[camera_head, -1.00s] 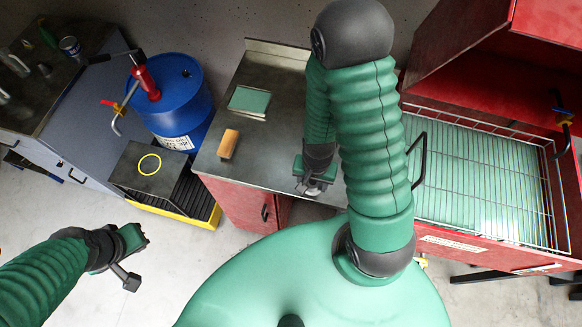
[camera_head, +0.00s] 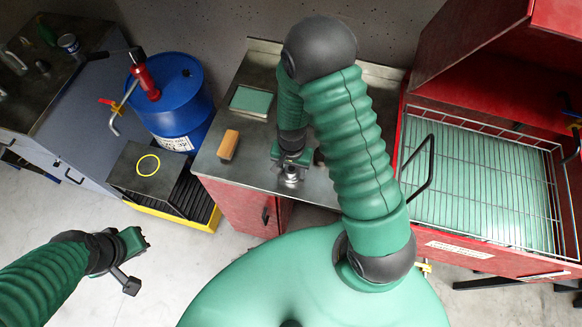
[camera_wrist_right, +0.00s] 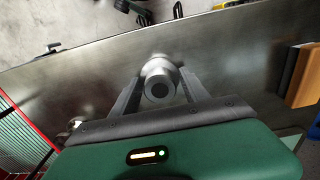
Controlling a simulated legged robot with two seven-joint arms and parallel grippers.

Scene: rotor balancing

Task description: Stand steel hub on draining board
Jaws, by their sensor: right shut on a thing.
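The steel hub (camera_head: 291,177) is a short silver cylinder held at my right gripper (camera_head: 291,168). In the right wrist view the hub (camera_wrist_right: 158,80) sits between the two fingers of my right gripper (camera_wrist_right: 158,88), its dark bore facing the camera. The gripper is shut on it.
An orange-brown block (camera_head: 228,145) and a green pad (camera_head: 251,101) lie on the steel top. A red washer with a wire basket (camera_head: 480,185) stands to the right. A blue drum (camera_head: 180,95) stands left. A small silver piece (camera_wrist_right: 75,124) shows at left in the wrist view.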

